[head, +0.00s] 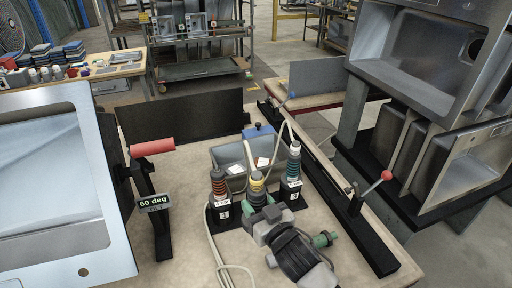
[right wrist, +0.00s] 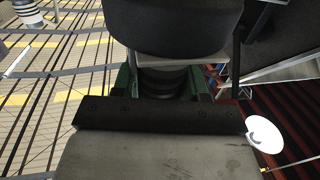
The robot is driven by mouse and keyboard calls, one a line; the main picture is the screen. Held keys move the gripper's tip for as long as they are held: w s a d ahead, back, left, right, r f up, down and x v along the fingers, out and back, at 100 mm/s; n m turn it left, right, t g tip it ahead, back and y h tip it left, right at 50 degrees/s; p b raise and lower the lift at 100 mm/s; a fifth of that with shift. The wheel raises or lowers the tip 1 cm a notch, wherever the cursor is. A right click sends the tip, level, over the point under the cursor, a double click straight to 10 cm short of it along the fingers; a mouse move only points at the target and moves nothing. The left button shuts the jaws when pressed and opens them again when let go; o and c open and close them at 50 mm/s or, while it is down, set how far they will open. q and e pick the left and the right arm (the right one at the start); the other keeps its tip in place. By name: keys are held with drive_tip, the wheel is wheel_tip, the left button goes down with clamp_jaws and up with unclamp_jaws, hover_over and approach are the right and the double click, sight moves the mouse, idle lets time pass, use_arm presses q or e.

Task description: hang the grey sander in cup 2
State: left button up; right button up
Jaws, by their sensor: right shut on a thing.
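My right gripper (head: 298,250) is at the front of the bench, with green parts beside its dark body. It is shut on a tool that I take to be the grey sander (head: 264,226), just in front of the cup row. In the right wrist view a dark ribbed neck (right wrist: 165,82) sits between the green fingers, under a black rounded body (right wrist: 175,22). A yellow-ringed ribbed piece (head: 257,184) shows behind the grey parts; I cannot tell whether it belongs to the held tool. Cup 2 is hidden there. My left gripper is out of view.
Cup 1 (head: 224,214) and cup 3 (head: 291,194) hold ribbed tools with hoses. A grey bin (head: 230,155) stands behind. A red-handled post (head: 153,147) with a "60 deg" sign and a steel sink (head: 60,200) are left. A black rail (head: 335,190) with a red-knobbed lever runs right.

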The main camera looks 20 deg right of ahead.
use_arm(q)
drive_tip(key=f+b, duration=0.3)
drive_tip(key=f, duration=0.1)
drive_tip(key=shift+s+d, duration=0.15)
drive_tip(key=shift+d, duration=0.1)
use_arm(e)
drive_tip(key=w+d+r, duration=0.2)
drive_tip(key=w, duration=0.7)
drive_tip(key=w+d+r, duration=0.2)
drive_tip(key=w+d, duration=0.1)
drive_tip(key=w, duration=0.6)
drive_tip(key=shift+d+r+y, duration=0.3)
drive_tip(key=shift+d, duration=0.05)
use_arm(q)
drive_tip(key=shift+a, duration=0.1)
use_arm(e)
drive_tip(key=shift+s, duration=0.1)
use_arm(q)
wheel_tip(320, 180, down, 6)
drive_tip(key=b, duration=0.6)
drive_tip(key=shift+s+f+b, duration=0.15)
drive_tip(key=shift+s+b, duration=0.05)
drive_tip(key=shift+b, duration=0.2)
use_arm(e)
wheel_tip(320, 180, down, 11)
drive_tip(key=shift+f, duration=0.2)
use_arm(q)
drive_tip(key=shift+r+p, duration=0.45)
